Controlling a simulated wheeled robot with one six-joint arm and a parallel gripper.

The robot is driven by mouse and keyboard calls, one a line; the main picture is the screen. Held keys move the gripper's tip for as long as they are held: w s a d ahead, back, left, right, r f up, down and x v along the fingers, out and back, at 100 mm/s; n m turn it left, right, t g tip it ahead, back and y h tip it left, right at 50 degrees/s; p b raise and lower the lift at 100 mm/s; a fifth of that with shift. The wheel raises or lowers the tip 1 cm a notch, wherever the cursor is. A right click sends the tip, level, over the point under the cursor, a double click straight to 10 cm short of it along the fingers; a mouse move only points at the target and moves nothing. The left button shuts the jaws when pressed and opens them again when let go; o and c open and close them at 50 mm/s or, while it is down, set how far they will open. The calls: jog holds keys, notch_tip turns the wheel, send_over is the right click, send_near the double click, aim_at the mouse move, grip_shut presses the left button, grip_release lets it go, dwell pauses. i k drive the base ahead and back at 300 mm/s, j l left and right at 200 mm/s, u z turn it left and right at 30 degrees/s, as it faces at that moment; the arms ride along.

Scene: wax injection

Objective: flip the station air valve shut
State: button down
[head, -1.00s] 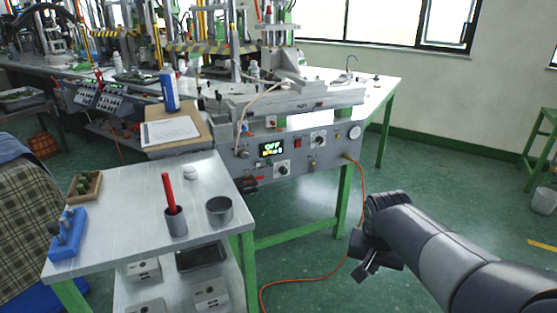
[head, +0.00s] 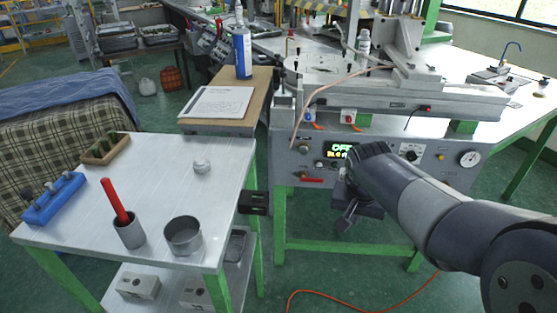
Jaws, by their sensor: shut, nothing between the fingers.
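The station's grey front panel (head: 288,172) faces me in the middle of the head view. A small red lever (head: 312,180), which looks like the air valve handle, lies roughly level low on the panel's left side. My gripper (head: 346,224) hangs in front of the panel, below and to the right of the red lever in the picture. It is shut and empty, and appears apart from the lever. My wrist covers part of the panel's middle and the right end of the lit display (head: 340,150).
A metal side table (head: 170,200) stands at left with a red-handled tool in a cup (head: 130,232), a round tin (head: 183,236) and a blue holder (head: 54,200). A black box (head: 254,203) juts out beside the table. An orange hose (head: 340,296) lies on the floor.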

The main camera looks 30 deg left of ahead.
aim_at(302, 178)
jog(key=i+j+u, duration=0.2)
jog(key=i, duration=0.3)
jog(key=i+u, duration=0.25)
jog(key=i, duration=0.25)
